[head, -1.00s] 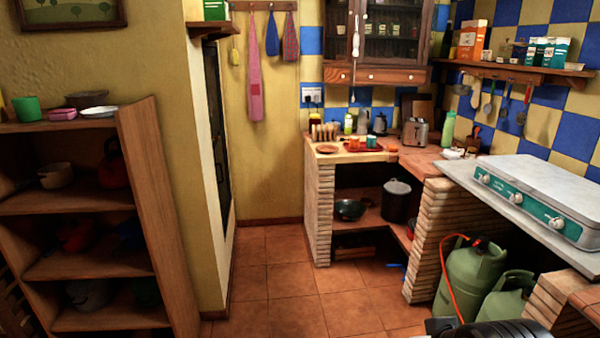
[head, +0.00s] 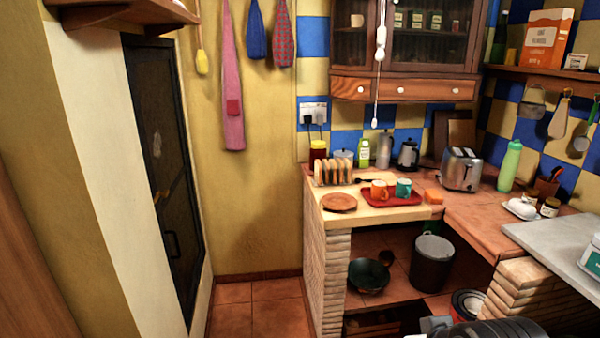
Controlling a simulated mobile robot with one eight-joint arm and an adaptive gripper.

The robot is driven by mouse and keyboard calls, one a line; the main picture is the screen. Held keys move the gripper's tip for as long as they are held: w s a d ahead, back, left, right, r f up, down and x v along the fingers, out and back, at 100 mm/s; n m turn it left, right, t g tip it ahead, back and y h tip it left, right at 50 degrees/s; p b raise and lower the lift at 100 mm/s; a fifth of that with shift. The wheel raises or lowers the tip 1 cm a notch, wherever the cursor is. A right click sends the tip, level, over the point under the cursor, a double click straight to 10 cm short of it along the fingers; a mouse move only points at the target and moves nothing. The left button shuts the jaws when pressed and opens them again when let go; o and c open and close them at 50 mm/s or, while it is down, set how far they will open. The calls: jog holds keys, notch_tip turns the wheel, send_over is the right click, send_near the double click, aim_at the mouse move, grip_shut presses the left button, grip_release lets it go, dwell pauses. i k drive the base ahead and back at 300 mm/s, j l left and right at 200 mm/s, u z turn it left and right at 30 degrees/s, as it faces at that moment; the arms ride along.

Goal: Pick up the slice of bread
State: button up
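Several slices of bread (head: 333,172) stand upright in a row, apparently in a rack, near the back left of the brick counter (head: 335,213). They are small in the head view, and I cannot tell one slice clearly from another. Nothing of mine touches them. A dark part of my arm shows at the bottom right edge, well in front of the counter. The fingers of my gripper are not visible.
A round wooden board (head: 339,203) lies in front of the bread. A red tray (head: 391,199) with an orange mug (head: 379,190) and a teal mug (head: 403,188) is to its right. A toaster (head: 461,169) stands farther right. Floor (head: 255,312) shows left of the counter.

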aim_at(318, 166)
jog(key=i, duration=0.85)
jog(key=i+z, duration=0.1)
jog(key=i, duration=0.75)
jog(key=i+j, duration=0.15)
jog(key=i, duration=0.65)
jog(key=z, duration=0.05)
